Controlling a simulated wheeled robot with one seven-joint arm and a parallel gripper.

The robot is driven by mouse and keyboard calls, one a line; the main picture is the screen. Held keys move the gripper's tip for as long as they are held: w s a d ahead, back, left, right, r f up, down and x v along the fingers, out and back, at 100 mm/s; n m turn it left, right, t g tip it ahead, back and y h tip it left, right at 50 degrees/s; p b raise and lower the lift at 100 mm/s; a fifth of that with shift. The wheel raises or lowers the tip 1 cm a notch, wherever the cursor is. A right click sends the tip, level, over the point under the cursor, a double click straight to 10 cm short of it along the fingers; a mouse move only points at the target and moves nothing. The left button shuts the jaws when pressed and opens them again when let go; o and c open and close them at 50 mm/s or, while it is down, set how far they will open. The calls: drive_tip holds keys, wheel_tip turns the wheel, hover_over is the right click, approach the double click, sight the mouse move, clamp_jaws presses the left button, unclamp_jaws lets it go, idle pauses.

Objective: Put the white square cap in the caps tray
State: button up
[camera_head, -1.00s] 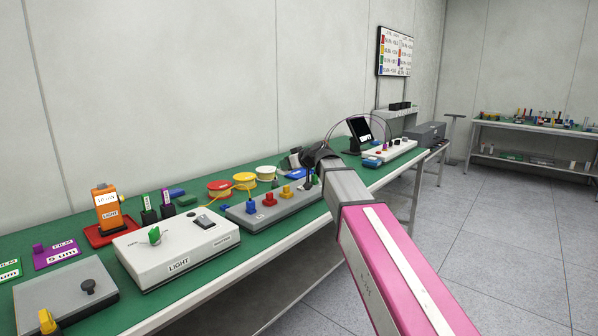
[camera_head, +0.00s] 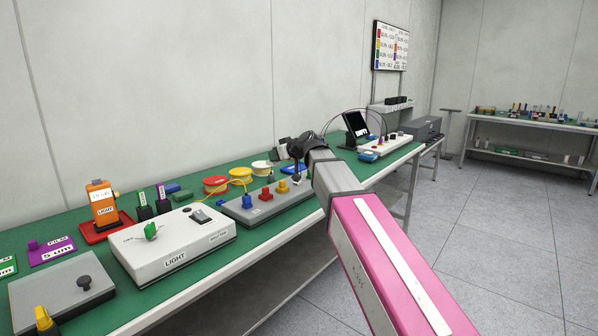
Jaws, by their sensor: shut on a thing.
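My gripper (camera_head: 284,150) is at the far end of my arm, over the green bench beyond the grey panel with coloured knobs. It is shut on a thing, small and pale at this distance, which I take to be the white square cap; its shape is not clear. A blue, flat tray-like thing (camera_head: 291,168) lies on the bench just below and right of the gripper, partly hidden by my arm. I cannot tell whether it is the caps tray. The gripper appears above the bench, apart from it.
The grey panel (camera_head: 240,213) with blue, red and yellow knobs lies in front of the gripper. Red, yellow and white spools (camera_head: 240,175) stand left of it. The white LIGHT box (camera_head: 180,250) is nearer. A black screen (camera_head: 356,124) and white panel (camera_head: 372,156) stand further right.

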drive_tip(key=w+d+r+m+t+h, duration=0.1)
drive_tip(key=w+d+m+t+h, duration=0.3)
drive_tip(key=d, duration=1.2)
drive_tip(key=d+r+m+t+h, duration=0.1)
drive_tip(key=d+m+h, duration=0.55)
drive_tip(key=d, duration=0.85)
drive_tip(key=s+a+n+g+y, duration=0.1)
drive_tip(key=a+n+y, duration=0.2)
drive_tip(key=a, duration=0.7)
drive_tip(key=s+a+f+n+g+y, duration=0.1)
drive_tip(key=a+n+y, duration=0.3)
drive_tip(key=a, duration=0.7)
drive_tip(key=s+a+f+n+g+y, duration=0.1)
drive_tip(key=s+a+n+g+y, duration=0.1)
drive_tip(key=a, duration=0.8)
drive_tip(key=shift+a+n+g+y, duration=0.2)
drive_tip(key=shift+n+g+y, duration=0.4)
drive_tip(key=shift+n+y, duration=0.25)
drive_tip(key=w+d+f, duration=0.2)
drive_tip(key=d, duration=0.1)
drive_tip(key=w+d+f, duration=0.2)
drive_tip(key=d, duration=0.1)
drive_tip(key=w+d+f, duration=0.3)
drive_tip(key=shift+d, duration=0.15)
drive_tip(key=shift+f, duration=1.85)
drive_tip(key=shift+f, duration=0.1)
